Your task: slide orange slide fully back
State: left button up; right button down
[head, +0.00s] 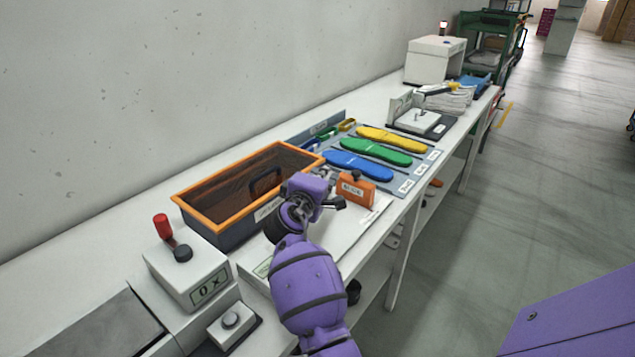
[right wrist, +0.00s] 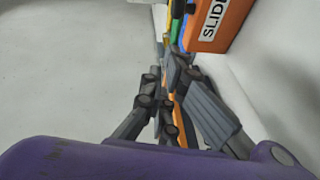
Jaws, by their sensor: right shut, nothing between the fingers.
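The orange slide (head: 356,190), a block with a dark knob on top and a white label, sits on a pale panel (head: 345,232) at the front of the bench. My right gripper (head: 338,203) is shut and empty, low beside the slide's left side. In the right wrist view the shut fingers (right wrist: 178,65) are just left of and below the slide (right wrist: 222,22), whose label shows in part. I cannot tell whether they touch it. The panel part behind my gripper and forearm is hidden. My left gripper is not in view.
An orange-rimmed dark bin (head: 215,189) stands behind my right gripper. Blue (head: 358,166), green (head: 376,151) and yellow (head: 392,139) insoles lie beyond the slide. A box with a red-handled lever (head: 187,272) stands at the near left.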

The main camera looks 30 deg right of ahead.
aim_at(348, 177)
jog(key=d, duration=0.2)
jog(key=w+d, duration=0.1)
jog(key=d, duration=0.5)
jog(key=shift+w+d+f, duration=0.15)
jog(key=shift+w+f, duration=0.1)
jog(key=shift+f, duration=0.15)
jog(key=shift+w+d, duration=0.15)
jog(key=shift+d, duration=0.15)
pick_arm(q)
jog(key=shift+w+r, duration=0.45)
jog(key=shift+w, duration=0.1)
pick_arm(e)
jog(key=shift+r, duration=0.1)
pick_arm(q)
jog(key=shift+p, duration=0.3)
